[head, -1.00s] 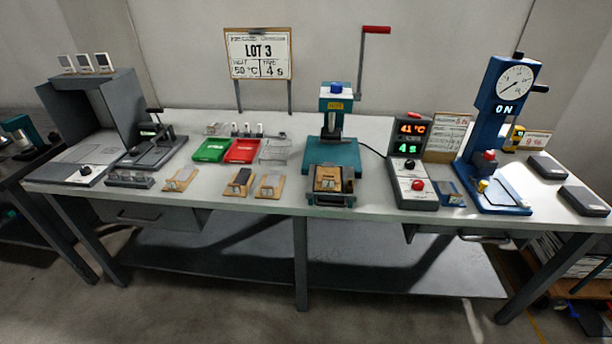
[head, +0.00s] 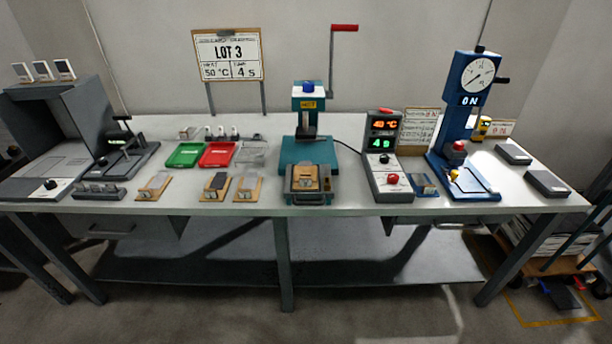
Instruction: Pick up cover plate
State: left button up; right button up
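Neither of my grippers is in view. I cannot tell for certain which part is the cover plate. Small parts sit on wooden holders on the bench: a left holder (head: 155,186), a middle holder (head: 216,186) with a dark piece, and a right holder (head: 249,188). Another tan block (head: 305,177) sits in the dark fixture at the front of the teal press (head: 308,152). A grey wire-like tray (head: 252,155) stands beside a red tray (head: 218,154) and a green tray (head: 187,155); their contents are too small to tell.
A grey open box station (head: 62,110) stands at the left. A control box (head: 383,155) and a blue gauge press (head: 461,130) stand right of the teal press. Dark flat blocks (head: 546,183) lie at the right end. The bench's front edge strip (head: 350,211) is clear.

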aim_at(300, 171)
jog(key=i+l+u, duration=0.15)
jog(key=l, duration=0.2)
jog(key=i+l+u, duration=0.1)
jog(key=l, duration=0.25)
jog(key=i+l+u, duration=0.15)
jog(key=l, duration=0.2)
jog(key=l+u, duration=0.15)
jog(key=l, duration=0.2)
